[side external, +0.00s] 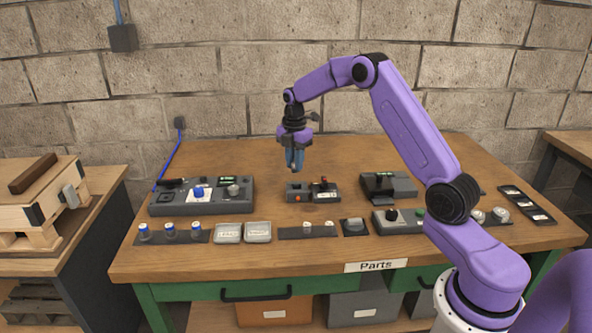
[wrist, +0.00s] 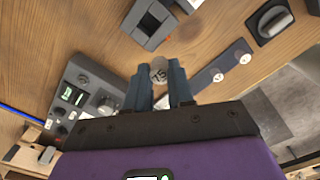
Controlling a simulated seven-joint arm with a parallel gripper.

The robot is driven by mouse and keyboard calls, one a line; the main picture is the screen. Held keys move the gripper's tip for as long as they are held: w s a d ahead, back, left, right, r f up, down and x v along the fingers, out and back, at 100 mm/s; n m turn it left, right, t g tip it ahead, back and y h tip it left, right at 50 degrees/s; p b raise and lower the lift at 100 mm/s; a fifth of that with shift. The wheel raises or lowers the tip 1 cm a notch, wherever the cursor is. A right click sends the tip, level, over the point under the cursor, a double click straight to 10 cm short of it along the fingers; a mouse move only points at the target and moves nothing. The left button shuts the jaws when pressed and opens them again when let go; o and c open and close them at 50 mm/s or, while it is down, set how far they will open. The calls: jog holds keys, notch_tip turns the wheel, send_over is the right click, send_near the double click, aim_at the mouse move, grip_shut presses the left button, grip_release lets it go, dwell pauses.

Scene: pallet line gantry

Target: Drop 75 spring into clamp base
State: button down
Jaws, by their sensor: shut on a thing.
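My gripper (side external: 294,166) hangs above the bench, a little behind the small middle box in the side view. In the wrist view its blue-grey fingers (wrist: 158,76) are shut on a small round grey piece marked 75, the 75 spring (wrist: 158,68). The spring is held at the fingertips, its marked end facing the camera. In the side view it is too small to make out. A dark grey block with raised parts and a gap, which looks like the clamp base (side external: 387,186), stands apart to the right.
A wide grey control box (side external: 165,208) stands at the left, and a small box with an orange button (side external: 312,191) in the middle. Dark strips with round pieces (side external: 291,233) and two metal trays (side external: 257,232) line the front. The bench behind is clear.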

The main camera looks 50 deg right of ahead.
jog(key=shift+w+d+f, duration=0.25)
jog(key=shift+d+f, duration=0.25)
jog(key=shift+f, duration=0.65)
jog(key=shift+w+d+f, duration=0.25)
jog(key=shift+d+f, duration=0.2)
jog(key=shift+f, duration=0.75)
jog(key=shift+w+d+f, duration=0.25)
jog(key=shift+d+f, duration=0.25)
jog(key=shift+f, duration=0.65)
jog(key=shift+f, duration=0.8)
jog(key=shift+c, duration=2.2)
grip_release()
jog(key=shift+f, duration=0.1)
notch_tip(320, 180, up, 7)
